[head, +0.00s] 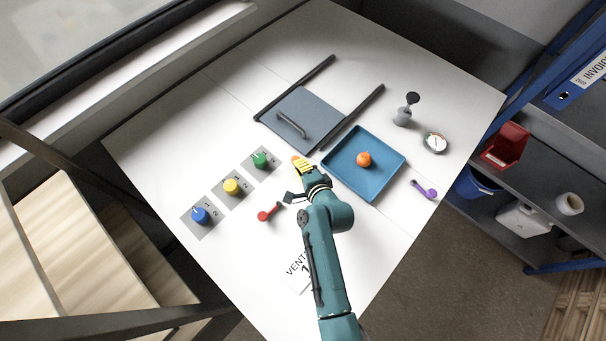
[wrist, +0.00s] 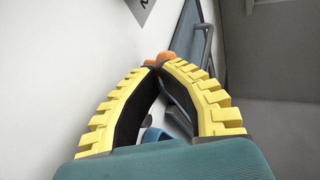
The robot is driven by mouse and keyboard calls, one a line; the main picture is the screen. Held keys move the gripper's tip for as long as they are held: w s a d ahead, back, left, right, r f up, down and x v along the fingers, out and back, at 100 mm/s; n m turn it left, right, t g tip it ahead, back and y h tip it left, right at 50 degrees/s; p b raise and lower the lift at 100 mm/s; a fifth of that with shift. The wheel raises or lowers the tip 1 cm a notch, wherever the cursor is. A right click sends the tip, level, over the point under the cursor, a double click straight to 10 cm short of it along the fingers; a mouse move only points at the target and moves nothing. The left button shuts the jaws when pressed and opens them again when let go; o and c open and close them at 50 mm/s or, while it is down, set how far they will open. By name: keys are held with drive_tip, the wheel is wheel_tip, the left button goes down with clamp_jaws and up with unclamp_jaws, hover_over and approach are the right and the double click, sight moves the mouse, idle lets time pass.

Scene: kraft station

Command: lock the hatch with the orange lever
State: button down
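The hatch is a flat grey-blue panel (head: 296,112) with a dark bar handle (head: 290,124), lying between two dark rails on the white table. The orange lever (head: 295,158) shows only as a small orange bit at the hatch's near corner, mostly hidden by my fingers. My gripper (head: 300,163) is low over the table there, its yellow ridged fingers pointing at the lever. In the wrist view the fingertips come together, with the orange lever (wrist: 166,56) right at and beyond them. They look at or very near contact; whether they pinch it is hidden.
A blue tray (head: 345,182) with an orange round object (head: 364,159) stands close right of my gripper. A gauge (head: 435,142) and purple lever (head: 425,190) are right.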

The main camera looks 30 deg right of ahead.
drive_tip(key=shift+w+d, duration=0.1)
drive_tip(key=shift+w, duration=0.2)
idle(0.4)
drive_tip(key=shift+s+d+f, duration=0.1)
idle(1.3)
drive_tip(key=shift+s+d, duration=0.4)
drive_tip(key=shift+s, duration=0.1)
drive_tip(key=shift+s+a+r+p, duration=0.1)
drive_tip(key=shift+s+r+p, duration=0.15)
drive_tip(key=shift+s+p, duration=0.1)
drive_tip(key=s, duration=0.1)
drive_tip(key=s+a+p, duration=0.1)
drive_tip(key=s, duration=0.1)
drive_tip(key=s+a+r+p, duration=0.1)
drive_tip(key=shift+s+a, duration=0.15)
drive_tip(key=shift+s, duration=0.15)
drive_tip(key=s+a+r, duration=0.1)
drive_tip(key=s, duration=0.1)
drive_tip(key=s+a+r, duration=0.1)
drive_tip(key=s, duration=0.1)
drive_tip(key=s+r, duration=0.1)
drive_tip(key=s, duration=0.1)
drive_tip(key=shift+s+a+r, duration=0.3)
drive_tip(key=shift+a+r, duration=0.05)
drive_tip(key=shift+a, duration=0.05)
